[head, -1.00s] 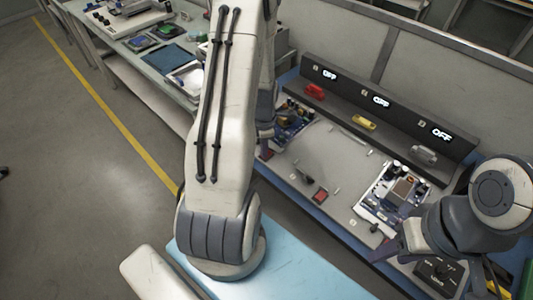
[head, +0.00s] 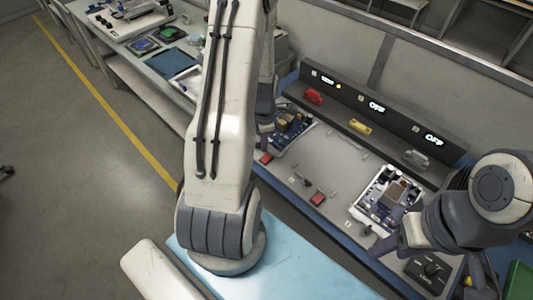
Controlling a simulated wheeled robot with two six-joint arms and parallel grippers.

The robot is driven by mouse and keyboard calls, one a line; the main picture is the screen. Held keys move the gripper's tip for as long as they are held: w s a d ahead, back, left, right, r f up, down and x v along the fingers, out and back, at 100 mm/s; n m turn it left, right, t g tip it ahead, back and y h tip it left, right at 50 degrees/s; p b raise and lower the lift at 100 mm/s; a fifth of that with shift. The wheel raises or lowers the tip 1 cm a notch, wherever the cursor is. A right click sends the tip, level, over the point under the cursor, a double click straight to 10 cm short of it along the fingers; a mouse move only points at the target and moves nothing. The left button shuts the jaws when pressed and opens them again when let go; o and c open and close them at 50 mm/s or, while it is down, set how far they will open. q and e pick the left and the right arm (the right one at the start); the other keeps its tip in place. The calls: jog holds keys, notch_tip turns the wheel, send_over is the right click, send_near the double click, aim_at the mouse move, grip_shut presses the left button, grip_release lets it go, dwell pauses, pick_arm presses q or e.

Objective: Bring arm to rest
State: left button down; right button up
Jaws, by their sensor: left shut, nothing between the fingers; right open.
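My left arm (head: 222,130) stands large in the foreground. Its upper link rises out of the top edge, and a further link comes down behind it. My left gripper (head: 266,128) is mostly hidden behind this arm, near the left end of the bench; it is shut and holds nothing visible. My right arm (head: 480,205) comes in from the right. My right gripper (head: 402,240) is open and empty at the front right of the bench, beside the right circuit board (head: 385,198) and a black knob box (head: 430,271).
The grey bench (head: 325,160) carries a left circuit board (head: 288,130) and small red parts. A dark rear console (head: 380,120) holds red, yellow and grey clamps below displays; two read OFF, the left one differs. A light blue surface (head: 300,283) lies in front.

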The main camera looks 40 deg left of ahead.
pick_arm(q)
jog(key=shift+r+p, duration=0.4)
jog(key=shift+r, duration=0.35)
jog(key=d+r+m, duration=0.6)
jog(key=d+m, duration=0.2)
jog(key=d, duration=0.1)
jog(key=d+r+m, duration=0.6)
jog(key=d+m, duration=0.1)
jog(key=d, duration=0.2)
jog(key=s+d+r+m, duration=0.4)
jog(key=s+d+m, duration=0.2)
jog(key=s+m, duration=0.2)
jog(key=s+d+r+m+h, duration=0.1)
jog(key=s+d+r+m, duration=0.3)
jog(key=m, duration=0.9)
jog(key=s+d, duration=0.3)
jog(key=s, duration=0.1)
jog(key=shift+s+r, duration=0.15)
jog(key=shift+r, duration=0.2)
